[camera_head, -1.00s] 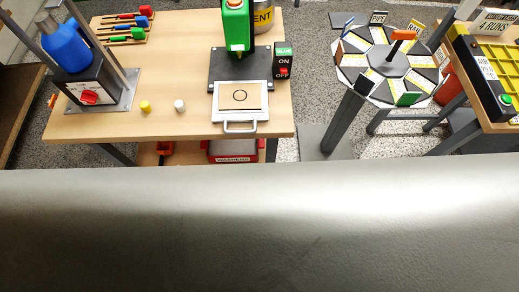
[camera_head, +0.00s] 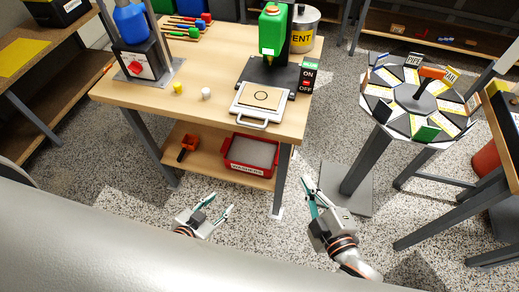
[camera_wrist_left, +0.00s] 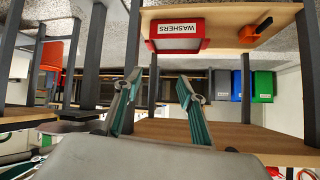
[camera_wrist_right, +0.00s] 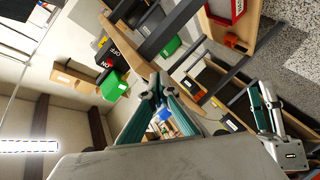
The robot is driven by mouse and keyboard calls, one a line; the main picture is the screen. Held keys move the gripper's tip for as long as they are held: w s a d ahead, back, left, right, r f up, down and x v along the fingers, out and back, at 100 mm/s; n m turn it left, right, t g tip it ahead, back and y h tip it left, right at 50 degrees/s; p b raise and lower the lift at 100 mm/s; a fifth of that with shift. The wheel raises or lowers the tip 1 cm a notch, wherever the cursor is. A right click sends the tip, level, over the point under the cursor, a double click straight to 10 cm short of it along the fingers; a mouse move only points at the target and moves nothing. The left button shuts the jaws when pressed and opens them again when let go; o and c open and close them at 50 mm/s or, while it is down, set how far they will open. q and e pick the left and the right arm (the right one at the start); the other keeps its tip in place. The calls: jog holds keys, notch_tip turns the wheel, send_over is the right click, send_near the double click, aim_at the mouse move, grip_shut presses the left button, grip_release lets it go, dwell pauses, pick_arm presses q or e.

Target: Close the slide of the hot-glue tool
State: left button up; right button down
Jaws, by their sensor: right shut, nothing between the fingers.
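A tool with a green bottle (camera_head: 273,32) and a black base (camera_head: 270,76) stands on the wooden table. A pale slide (camera_head: 258,98) with a light-brown square and a drawn circle sticks out of its front, its handle (camera_head: 252,121) near the table's front edge. No label reads hot glue. My left gripper (camera_head: 222,201) is open and empty, low in front of the table; its spread fingers show in the left wrist view (camera_wrist_left: 158,80). My right gripper (camera_head: 308,182) is shut and empty, right of the table's front leg. Both are apart from the slide.
An ON/OFF switch box (camera_head: 308,76) stands right of the tool. A blue-bottle device (camera_head: 131,25) and two small knobs stand to the left. The lower shelf holds a red washers bin (camera_head: 250,152). An octagonal stand (camera_head: 415,95) is at right. Speckled floor separates my grippers from the table.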

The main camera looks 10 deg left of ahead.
jog(key=s+a+r+n+y+b, duration=0.1)
jog(key=a+r+n+y+b, duration=0.2)
jog(key=a+n, duration=0.4)
jog(key=n+y+p, duration=0.1)
jog(key=n+y, duration=0.1)
send_near(246, 125)
jog(key=a, duration=0.4)
jog(key=w, duration=0.3)
jog(key=shift+r, duration=0.15)
jog(key=shift+w, duration=0.6)
